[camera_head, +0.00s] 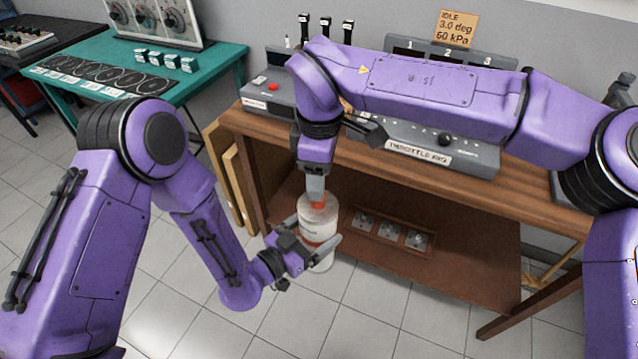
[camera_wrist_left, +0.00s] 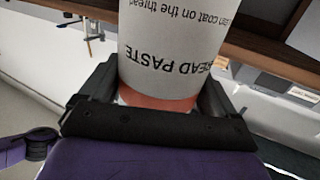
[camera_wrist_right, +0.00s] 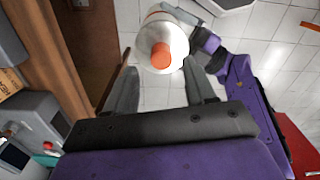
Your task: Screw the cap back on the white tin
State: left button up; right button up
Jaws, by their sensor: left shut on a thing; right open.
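The white tin (camera_head: 318,228) is upright in the head view, held in the air in front of the brown bench. It has an orange band and black print reading "THREAD PASTE" in the left wrist view (camera_wrist_left: 170,45). My left gripper (camera_head: 313,238) is shut around its lower body. An orange cap (camera_wrist_right: 169,57) shows at the middle of the tin's round white top in the right wrist view. I cannot tell whether it is screwed down. My right gripper (camera_wrist_right: 160,88) is open above the tin, pointing down, its fingers apart on either side of the cap.
A teal table (camera_head: 205,75) is at the back left. The tiled floor around the tin is clear.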

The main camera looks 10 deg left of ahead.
jog(key=shift+s+r, duration=0.1)
jog(key=shift+r, duration=0.3)
jog(key=shift+c, duration=0.4)
